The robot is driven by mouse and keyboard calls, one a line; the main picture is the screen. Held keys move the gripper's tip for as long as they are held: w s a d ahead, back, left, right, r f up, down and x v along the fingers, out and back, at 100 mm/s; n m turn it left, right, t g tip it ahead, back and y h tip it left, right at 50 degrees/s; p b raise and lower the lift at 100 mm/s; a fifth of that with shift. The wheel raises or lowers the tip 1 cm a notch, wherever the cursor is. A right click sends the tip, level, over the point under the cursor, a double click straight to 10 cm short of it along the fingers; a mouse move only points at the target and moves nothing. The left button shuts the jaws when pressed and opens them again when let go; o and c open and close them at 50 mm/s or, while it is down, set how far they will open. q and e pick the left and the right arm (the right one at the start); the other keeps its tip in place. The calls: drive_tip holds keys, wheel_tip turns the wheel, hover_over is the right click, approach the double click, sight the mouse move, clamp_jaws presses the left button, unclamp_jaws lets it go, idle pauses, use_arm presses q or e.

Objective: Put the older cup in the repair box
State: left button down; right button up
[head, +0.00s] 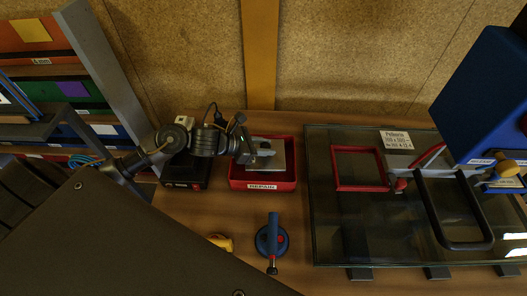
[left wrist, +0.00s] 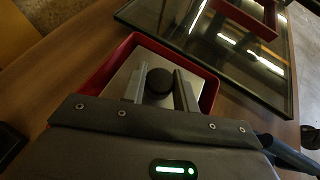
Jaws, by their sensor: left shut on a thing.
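The red repair box (head: 262,185), with a white REPAIR label on its front, stands on the bench at the middle. My left gripper (head: 262,153) reaches over it from the left. In the left wrist view the fingers (left wrist: 159,88) are shut on a dark round cup (left wrist: 158,81), seen end-on over a pale grey square surface (left wrist: 130,76) within the red box (left wrist: 112,60). I cannot tell whether the cup touches that surface. My right gripper is not in view.
A glass pane (head: 340,225) with a red frame (head: 360,188) and a black frame (head: 455,245) lies to the right. A yellow object (head: 220,243) is partly hidden at front left. A shelf of coloured folders (head: 40,85) stands left.

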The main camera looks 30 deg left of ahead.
use_arm(q)
drive_tip(key=shift+a+f, duration=0.15)
wheel_tip(320, 180, down, 3)
drive_tip(key=shift+w+a+r+p, duration=0.1)
drive_tip(key=shift+p, duration=0.75)
drive_tip(key=shift+f, duration=0.2)
drive_tip(key=shift+f, duration=0.1)
drive_tip(key=shift+f+b, duration=0.1)
drive_tip(key=shift+b, duration=0.25)
drive_tip(key=c, duration=1.1)
unclamp_jaws()
